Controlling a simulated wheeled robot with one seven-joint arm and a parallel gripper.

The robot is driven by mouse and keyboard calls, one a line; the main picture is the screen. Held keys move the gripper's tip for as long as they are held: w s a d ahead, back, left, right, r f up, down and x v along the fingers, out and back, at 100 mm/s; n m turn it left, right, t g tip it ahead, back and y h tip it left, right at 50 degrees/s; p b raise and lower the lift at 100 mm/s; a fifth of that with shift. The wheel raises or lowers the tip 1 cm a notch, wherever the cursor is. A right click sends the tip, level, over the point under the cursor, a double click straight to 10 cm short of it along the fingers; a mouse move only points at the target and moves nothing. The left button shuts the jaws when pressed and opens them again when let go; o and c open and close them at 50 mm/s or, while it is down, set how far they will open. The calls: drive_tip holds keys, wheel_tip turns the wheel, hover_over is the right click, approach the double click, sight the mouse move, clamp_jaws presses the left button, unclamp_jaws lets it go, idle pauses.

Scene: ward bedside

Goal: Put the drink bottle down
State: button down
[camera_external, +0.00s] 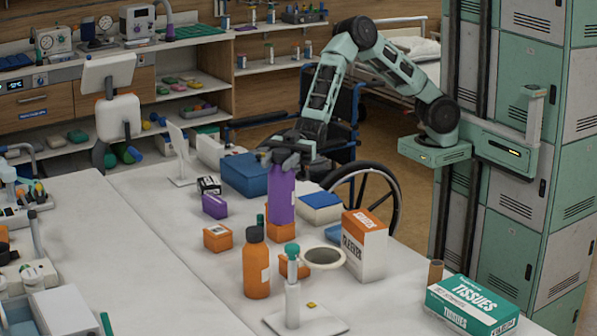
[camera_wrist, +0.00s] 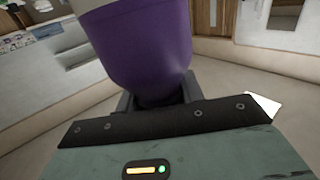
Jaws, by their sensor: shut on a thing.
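The purple drink bottle (camera_external: 281,196) is upright in my gripper (camera_external: 285,158), which is shut on its upper part. In the wrist view the bottle (camera_wrist: 140,45) fills the upper middle, between the jaws of my gripper (camera_wrist: 155,98). In the external view its lower end shows in front of or above an orange box (camera_external: 284,233). I cannot tell whether its base is clear of the box or table. The white table (camera_external: 150,270) lies below.
An orange bottle (camera_external: 256,265), a white stand with a teal top (camera_external: 292,300), a tape roll (camera_external: 323,258) and a white-orange carton (camera_external: 364,247) stand nearby. A blue box (camera_external: 245,174), a purple box (camera_external: 215,206) and a small orange box (camera_external: 217,238) are close.

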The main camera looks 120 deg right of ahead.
drive_tip(key=s+a+r+n+g+y+p, duration=0.25)
drive_tip(key=s+a+r, duration=0.2)
drive_tip(key=s, duration=0.55)
drive_tip(key=s+a+r+n+g+y+p, duration=0.25)
drive_tip(key=s+a+r+p, duration=0.2)
drive_tip(key=s, duration=0.55)
wheel_tip(320, 180, down, 10)
drive_tip(key=shift+w+f+m+p, duration=0.2)
drive_tip(key=shift+m+p, duration=0.1)
drive_tip(key=shift+p, duration=0.1)
drive_tip(key=shift+a, duration=0.1)
drive_tip(key=shift+f, duration=0.15)
drive_tip(key=c, duration=0.9)
unclamp_jaws()
